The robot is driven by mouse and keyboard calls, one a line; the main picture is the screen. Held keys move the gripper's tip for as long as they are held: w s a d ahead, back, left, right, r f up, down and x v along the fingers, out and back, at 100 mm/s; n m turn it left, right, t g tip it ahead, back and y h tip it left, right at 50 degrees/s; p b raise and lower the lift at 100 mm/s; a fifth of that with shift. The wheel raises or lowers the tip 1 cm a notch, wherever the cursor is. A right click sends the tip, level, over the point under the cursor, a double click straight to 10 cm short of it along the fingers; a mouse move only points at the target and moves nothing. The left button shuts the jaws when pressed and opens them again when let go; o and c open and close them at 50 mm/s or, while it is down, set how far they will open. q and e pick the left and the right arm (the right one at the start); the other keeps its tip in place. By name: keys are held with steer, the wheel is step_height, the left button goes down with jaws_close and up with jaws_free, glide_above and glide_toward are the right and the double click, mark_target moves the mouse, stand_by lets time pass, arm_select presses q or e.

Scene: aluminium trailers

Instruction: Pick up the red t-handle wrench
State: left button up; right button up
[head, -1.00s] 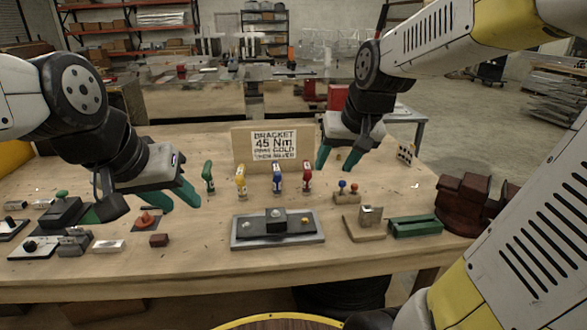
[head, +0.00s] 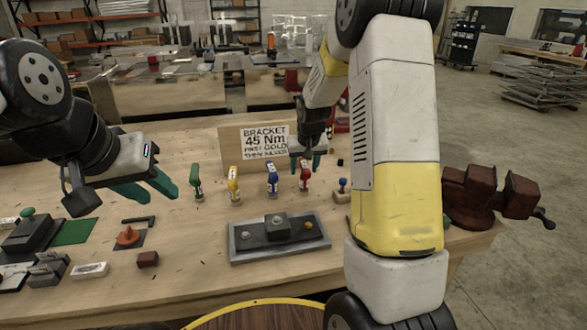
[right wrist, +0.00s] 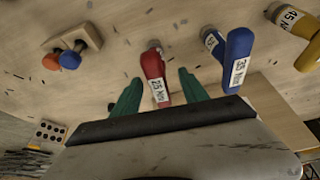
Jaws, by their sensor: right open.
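The red t-handle wrench (head: 304,176) stands upright on the bench, at the right end of a row of coloured wrenches. In the right wrist view the red wrench (right wrist: 153,66) carries a label reading 25 Nm and lies between the teal fingers. My right gripper (head: 306,163) is open just behind and above it; in the wrist view its fingers (right wrist: 159,78) sit on either side with gaps. Contact cannot be seen. My left gripper (head: 150,188) is open and empty over the left of the bench.
Blue (head: 272,178), yellow (head: 234,184) and green (head: 197,182) wrenches stand to the left. A sign (head: 265,143) reading BRACKET 45 Nm stands behind. A grey fixture plate (head: 279,240) lies in front. A small block with coloured knobs (right wrist: 78,47) is close beside. A dark red vise (head: 478,195) is at right.

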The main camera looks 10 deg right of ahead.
steer(key=x, duration=0.4)
steer(key=shift+d, duration=0.15)
jaws_close()
steer(key=shift+r, duration=0.1)
stand_by(1.1)
